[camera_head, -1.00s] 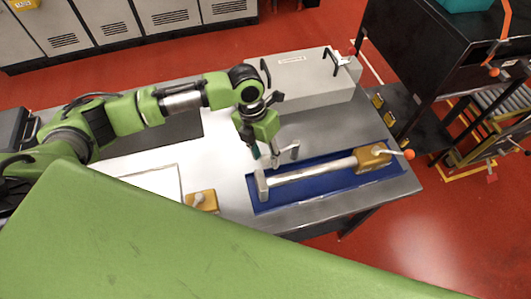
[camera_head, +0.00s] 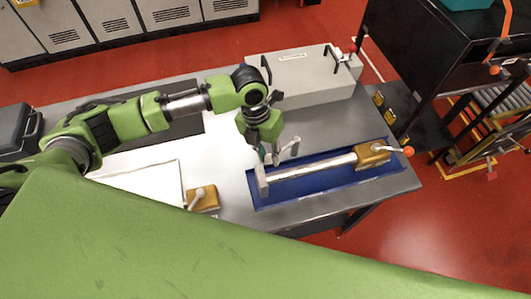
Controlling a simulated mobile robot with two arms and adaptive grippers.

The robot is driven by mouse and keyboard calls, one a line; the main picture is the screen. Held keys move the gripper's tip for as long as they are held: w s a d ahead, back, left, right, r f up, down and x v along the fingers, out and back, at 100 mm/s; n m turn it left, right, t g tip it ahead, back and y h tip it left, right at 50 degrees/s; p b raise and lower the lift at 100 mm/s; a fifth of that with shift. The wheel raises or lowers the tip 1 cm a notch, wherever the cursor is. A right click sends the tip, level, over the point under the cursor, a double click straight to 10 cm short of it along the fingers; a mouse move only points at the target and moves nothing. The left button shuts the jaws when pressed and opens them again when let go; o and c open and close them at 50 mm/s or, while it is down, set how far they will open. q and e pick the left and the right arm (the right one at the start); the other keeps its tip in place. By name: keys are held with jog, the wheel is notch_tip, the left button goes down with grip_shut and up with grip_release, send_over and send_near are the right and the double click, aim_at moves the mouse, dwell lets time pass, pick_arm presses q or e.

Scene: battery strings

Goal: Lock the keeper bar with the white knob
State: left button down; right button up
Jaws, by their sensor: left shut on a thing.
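My left gripper (camera_head: 263,151) points down just behind the left end of a blue tray (camera_head: 322,186). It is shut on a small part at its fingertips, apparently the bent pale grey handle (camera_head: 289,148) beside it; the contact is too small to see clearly. A silver bar (camera_head: 315,168) lies along the tray, between a grey upright end piece (camera_head: 262,181) and a brass block (camera_head: 373,154). A lever with an orange knob (camera_head: 408,151) sticks out right from that block. I cannot clearly make out a white knob on the bar. My right gripper is out of view.
A grey box (camera_head: 300,78) with black handles stands behind the tray. Another brass block (camera_head: 203,198) with a pale lever sits left of the tray, beside a white panel (camera_head: 140,187). A black cart (camera_head: 440,60) stands to the right. My green body covers the foreground.

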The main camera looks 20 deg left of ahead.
pick_arm(q)
jog(key=c, duration=1.8)
grip_release()
jog(key=r, duration=0.4)
jog(key=a+r, duration=0.1)
jog(key=r, duration=0.3)
jog(key=a+r, duration=0.1)
jog(key=r, duration=0.3)
jog(key=shift+w+a, duration=0.1)
jog(key=shift+w, duration=0.1)
